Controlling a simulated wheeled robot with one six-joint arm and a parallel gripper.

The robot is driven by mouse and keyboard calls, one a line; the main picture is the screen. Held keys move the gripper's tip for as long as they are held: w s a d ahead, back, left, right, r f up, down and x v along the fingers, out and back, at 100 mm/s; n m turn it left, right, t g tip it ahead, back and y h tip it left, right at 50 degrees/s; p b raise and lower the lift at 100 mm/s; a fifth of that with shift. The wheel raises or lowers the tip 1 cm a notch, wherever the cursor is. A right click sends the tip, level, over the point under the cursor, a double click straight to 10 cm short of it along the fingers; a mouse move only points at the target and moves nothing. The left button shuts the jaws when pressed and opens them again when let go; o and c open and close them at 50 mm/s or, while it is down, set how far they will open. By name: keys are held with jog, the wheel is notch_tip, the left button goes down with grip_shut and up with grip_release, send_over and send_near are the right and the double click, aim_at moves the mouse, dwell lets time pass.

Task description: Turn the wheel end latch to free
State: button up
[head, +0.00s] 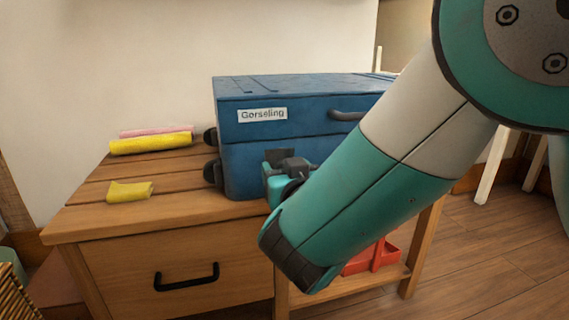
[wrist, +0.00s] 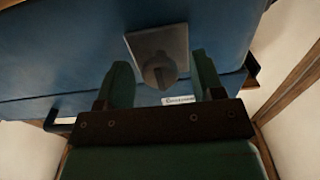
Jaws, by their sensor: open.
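The blue suitcase (head: 245,160) lies on a wooden bench, its dark wheels (head: 210,155) at the left end. In the wrist view the latch (wrist: 158,70) is a grey plate with a dark turn knob on the suitcase's blue side. My gripper (wrist: 160,62) is open, with one finger on either side of the knob in the picture. I cannot tell whether either finger touches it. In the head view my gripper (head: 288,172) is at the suitcase's front face, near the wheel end, and it and my arm hide most of the latch. A dark plate edge shows behind it.
A white "Gorseling" label (head: 262,114) and a dark carry handle (head: 346,115) are on the suitcase front. A red tray (head: 372,258) sits on the shelf below.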

jog(key=shift+w+a, duration=0.15)
jog(key=shift+w, duration=0.3)
jog(key=shift+c, duration=0.3)
jog(key=c, duration=0.9)
